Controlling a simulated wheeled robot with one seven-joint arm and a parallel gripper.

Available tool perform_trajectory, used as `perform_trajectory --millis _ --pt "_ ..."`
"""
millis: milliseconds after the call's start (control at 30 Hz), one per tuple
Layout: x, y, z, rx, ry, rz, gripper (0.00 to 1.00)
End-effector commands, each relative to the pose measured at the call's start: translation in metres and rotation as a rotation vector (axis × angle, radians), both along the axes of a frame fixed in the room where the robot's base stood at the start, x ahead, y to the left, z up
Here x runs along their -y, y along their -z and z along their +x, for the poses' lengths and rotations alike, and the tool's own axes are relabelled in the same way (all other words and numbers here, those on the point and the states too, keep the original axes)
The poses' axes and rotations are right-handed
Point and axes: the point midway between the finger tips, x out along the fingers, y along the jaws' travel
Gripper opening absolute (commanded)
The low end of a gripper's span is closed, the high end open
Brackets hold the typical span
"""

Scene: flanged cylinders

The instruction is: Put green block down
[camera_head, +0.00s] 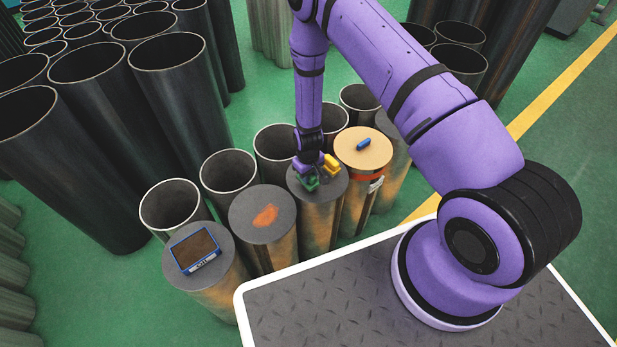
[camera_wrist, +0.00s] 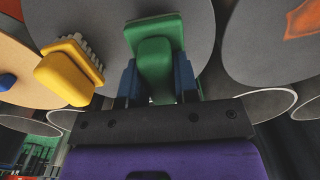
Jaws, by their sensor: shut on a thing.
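The green block (camera_head: 311,183) is at the grey round top (camera_head: 335,185) of a flanged cylinder. My gripper (camera_head: 306,167) is directly above it and shut on it. In the wrist view, the green block (camera_wrist: 155,62) lies between the two blue fingers of my gripper (camera_wrist: 158,88), with the grey top behind it. I cannot tell whether the block touches the top. A yellow brush (camera_head: 330,164) with pale bristles is close beside the block, and it also shows in the wrist view (camera_wrist: 66,76).
A tan top (camera_head: 375,150) on the right holds a small blue object (camera_head: 363,143). To the left are a grey top with an orange patch (camera_head: 265,215) and one holding a blue-framed tray (camera_head: 194,262). Open tubes (camera_head: 228,172) stand close behind.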

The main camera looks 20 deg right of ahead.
Motion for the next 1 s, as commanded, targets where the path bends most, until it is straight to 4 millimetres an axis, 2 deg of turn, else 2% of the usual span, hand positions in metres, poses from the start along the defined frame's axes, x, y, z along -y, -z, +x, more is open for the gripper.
perform_trajectory --millis 33,133,500,533,600,633,1000 --pt "0.0 0.008 0.0 -0.001 0.0 0.0 0.03" --pt "0.0 0.017 0.0 0.001 -0.001 -0.001 0.03" --pt "0.0 0.02 0.0 0.002 -0.001 0.0 0.03" --pt "0.0 0.019 0.001 0.002 0.0 0.0 0.35" --pt "0.0 0.019 0.0 0.002 0.0 0.0 0.51" --pt "0.0 0.019 0.0 0.002 0.0 0.0 0.54" --pt "0.0 0.013 0.001 0.003 -0.001 0.0 0.54"
